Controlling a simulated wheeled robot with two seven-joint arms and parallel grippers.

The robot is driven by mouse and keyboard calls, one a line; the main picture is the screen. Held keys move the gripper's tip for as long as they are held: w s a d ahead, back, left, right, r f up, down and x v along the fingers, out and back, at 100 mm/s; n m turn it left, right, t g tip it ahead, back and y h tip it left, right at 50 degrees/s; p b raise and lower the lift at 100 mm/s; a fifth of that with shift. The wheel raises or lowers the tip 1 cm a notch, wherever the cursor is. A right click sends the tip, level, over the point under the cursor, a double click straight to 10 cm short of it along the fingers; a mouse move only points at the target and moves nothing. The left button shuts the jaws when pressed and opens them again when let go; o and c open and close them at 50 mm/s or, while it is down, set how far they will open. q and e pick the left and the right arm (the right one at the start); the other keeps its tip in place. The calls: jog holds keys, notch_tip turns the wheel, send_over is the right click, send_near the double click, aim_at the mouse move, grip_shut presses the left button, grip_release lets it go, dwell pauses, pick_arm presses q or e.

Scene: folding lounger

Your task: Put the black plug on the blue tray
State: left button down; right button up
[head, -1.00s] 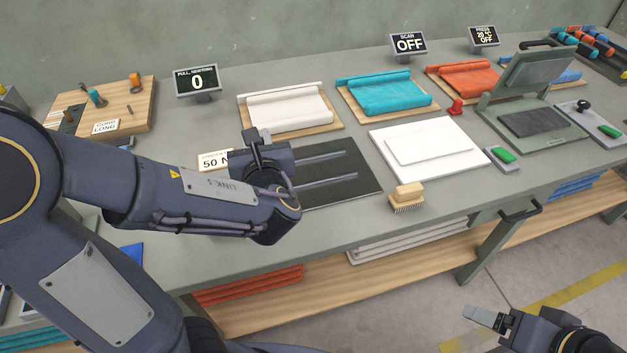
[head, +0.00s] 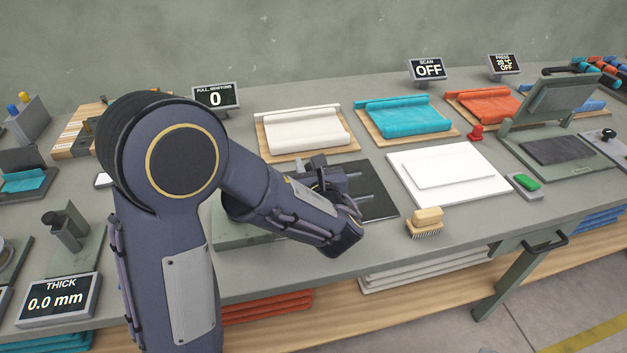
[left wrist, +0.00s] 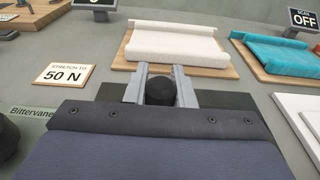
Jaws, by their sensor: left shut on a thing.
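My left gripper (head: 325,172) is over the dark plate with two rails, and my own arm partly hides it in the head view. In the left wrist view the two grey fingers (left wrist: 161,88) are shut on a black rounded piece, the black plug (left wrist: 161,92). The plug's lower part is hidden by the wrist housing. I cannot make out the plug in the head view. I see no clear blue tray in the current frames. My right gripper is out of view.
The dark plate (head: 378,205) lies beside a white board (head: 450,177) and a brush (head: 425,222). Wooden boards with a white roll (head: 303,130) and a teal roll (head: 404,115) stand behind. A "50 N" card (left wrist: 67,75) is at left in the wrist view.

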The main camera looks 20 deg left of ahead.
pick_arm(q)
jog(key=shift+w+d+f, duration=0.3)
jog(key=shift+w+f, duration=0.1)
jog(key=shift+f, duration=0.15)
jog(key=shift+w+f, duration=0.1)
jog(key=shift+f, duration=1.55)
jog(key=shift+f+b, duration=0.1)
jog(key=shift+b, duration=0.2)
jog(key=shift+f, duration=0.15)
jog(key=c, duration=1.2)
grip_release()
jog(key=shift+c, duration=0.2)
jog(key=shift+r, duration=0.2)
